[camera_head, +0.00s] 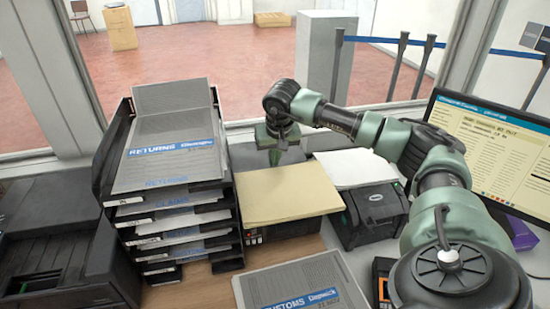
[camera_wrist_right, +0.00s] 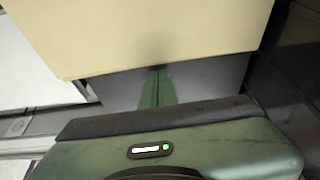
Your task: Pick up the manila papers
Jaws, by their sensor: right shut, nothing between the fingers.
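The manila papers (camera_head: 285,192) lie flat on a dark device with a red-lit front, between the tray stack and a black printer. In the right wrist view the manila papers (camera_wrist_right: 150,35) fill the upper part, just beyond my fingertips. My right gripper (camera_head: 275,155) is at the far edge of the papers, with its fingers shut and nothing between them. The fingers show in the right wrist view (camera_wrist_right: 158,80), close together near the papers' edge. I cannot tell whether they touch the papers. My left gripper is not in view.
A black tray stack (camera_head: 165,190) with a grey returns folder on top stands left. A black printer (camera_head: 375,212) with white paper (camera_head: 352,168) is right of the papers. A grey customs folder (camera_head: 300,285) lies in front. A monitor (camera_head: 490,150) stands at the right.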

